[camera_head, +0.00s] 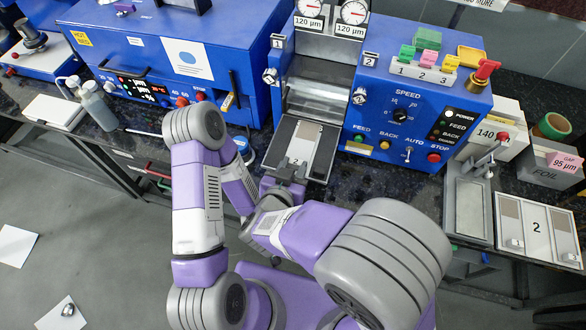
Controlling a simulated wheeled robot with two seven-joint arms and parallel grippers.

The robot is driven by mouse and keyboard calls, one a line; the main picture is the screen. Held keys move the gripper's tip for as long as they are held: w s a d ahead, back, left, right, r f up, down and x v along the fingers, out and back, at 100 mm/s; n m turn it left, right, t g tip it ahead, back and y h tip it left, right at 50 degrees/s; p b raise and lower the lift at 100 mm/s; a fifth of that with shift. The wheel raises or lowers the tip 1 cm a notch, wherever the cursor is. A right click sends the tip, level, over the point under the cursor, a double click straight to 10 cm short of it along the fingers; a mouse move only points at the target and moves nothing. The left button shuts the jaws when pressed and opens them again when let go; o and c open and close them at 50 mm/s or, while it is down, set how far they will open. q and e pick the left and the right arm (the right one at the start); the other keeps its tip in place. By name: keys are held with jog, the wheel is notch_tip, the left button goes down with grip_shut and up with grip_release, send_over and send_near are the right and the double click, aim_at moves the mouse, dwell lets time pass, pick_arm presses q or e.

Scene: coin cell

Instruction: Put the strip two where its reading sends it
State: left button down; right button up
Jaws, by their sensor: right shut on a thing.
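Strip two (304,143), a narrow grey and white piece marked 2, lies on the sloping metal feed tray (320,165) in front of the blue roller machine. My right gripper (289,172) is shut on its near end. The rollers (318,90) are just beyond the tray. Two dial gauges, the left one (309,8) and the right one (354,12), stand above the rollers, both labelled 120 µm. My left arm is bent at the left, but its gripper is hidden behind its links.
A control panel (402,118) with buttons and knobs is right of the rollers. Coloured blocks numbered 1, 2, 3 (423,72) sit above it.

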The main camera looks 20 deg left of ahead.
jog(key=shift+f, duration=0.15)
jog(key=o, duration=1.1)
